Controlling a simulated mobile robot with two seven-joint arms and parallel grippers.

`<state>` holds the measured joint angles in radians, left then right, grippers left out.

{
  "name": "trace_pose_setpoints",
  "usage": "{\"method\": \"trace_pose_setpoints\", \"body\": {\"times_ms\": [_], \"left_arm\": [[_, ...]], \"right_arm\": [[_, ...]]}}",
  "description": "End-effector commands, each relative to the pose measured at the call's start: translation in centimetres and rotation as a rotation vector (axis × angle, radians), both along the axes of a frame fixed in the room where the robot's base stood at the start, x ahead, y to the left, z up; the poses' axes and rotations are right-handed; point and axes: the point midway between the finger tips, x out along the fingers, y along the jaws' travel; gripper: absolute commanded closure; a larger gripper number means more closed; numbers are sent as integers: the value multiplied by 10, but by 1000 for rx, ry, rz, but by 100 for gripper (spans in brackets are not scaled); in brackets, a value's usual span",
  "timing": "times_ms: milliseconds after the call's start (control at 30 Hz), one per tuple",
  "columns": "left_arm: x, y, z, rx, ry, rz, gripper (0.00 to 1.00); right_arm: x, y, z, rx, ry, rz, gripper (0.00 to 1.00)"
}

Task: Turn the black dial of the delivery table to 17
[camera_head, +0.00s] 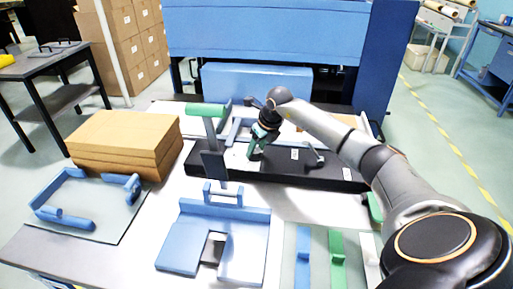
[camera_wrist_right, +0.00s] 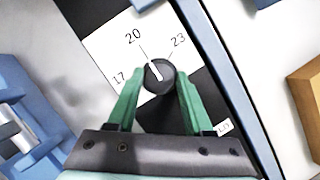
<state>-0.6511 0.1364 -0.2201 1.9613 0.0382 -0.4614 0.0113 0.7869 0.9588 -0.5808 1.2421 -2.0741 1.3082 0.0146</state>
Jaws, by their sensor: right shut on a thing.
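The black dial (camera_wrist_right: 159,75) is a round knob with a white pointer line, on a white scale plate (camera_wrist_right: 112,52) marked 17, 20 and 23. The pointer line is directed at about the 20 mark. The 17 mark lies to the left of the dial in the wrist view. My right gripper (camera_wrist_right: 158,78) has its green fingers on either side of the dial and is shut on it. In the head view my right gripper (camera_head: 252,153) reaches down onto the black delivery table (camera_head: 290,172), and the dial is hidden there. My left gripper is not in view.
A green-handled lever (camera_head: 205,110) stands just left of my gripper. Stacked brown boards (camera_head: 125,142) lie at the left. A blue fixture (camera_head: 240,225) sits in front, with a blue machine (camera_head: 265,35) behind. Green and blue strips lie at the front right.

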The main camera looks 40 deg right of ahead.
Motion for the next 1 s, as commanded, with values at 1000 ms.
{"method": "trace_pose_setpoints", "body": {"times_ms": [1000], "left_arm": [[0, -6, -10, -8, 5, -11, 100]], "right_arm": [[3, -3, 0, 4, -4, 579, 100]]}}
